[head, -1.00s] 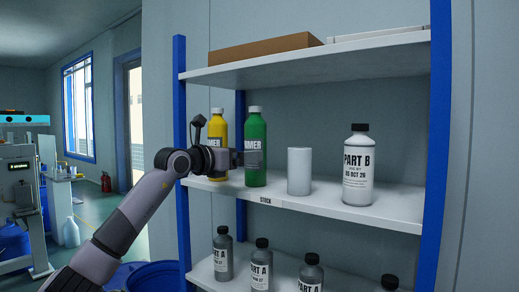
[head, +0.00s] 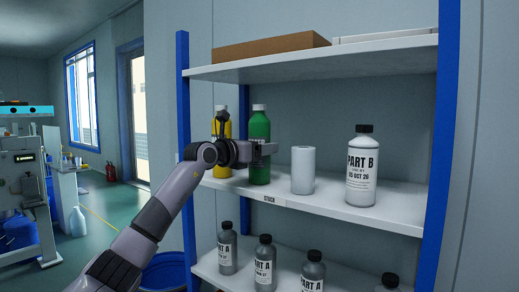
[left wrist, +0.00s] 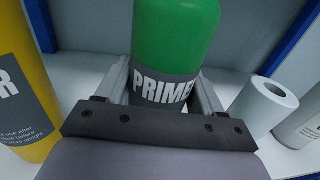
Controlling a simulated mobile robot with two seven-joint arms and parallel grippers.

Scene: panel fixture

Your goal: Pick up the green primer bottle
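The green primer bottle (head: 259,128) stands upright on the middle shelf (head: 333,207), with a grey label and a pale cap. In the left wrist view the bottle (left wrist: 178,40) fills the top centre, its "PRIME" lettering facing me. My left gripper (head: 266,150) is at the bottle's label height. In the left wrist view its two fingers (left wrist: 163,88) stand on either side of the bottle, seemingly open with small gaps; contact is hard to judge. My gripper hides part of the label in the head view. My right gripper is not in view.
A yellow bottle (head: 222,124) stands close on the left, partly behind my wrist. Several "Part A" bottles (head: 264,266) are on the lower shelf. Blue posts (head: 184,115) frame the rack.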

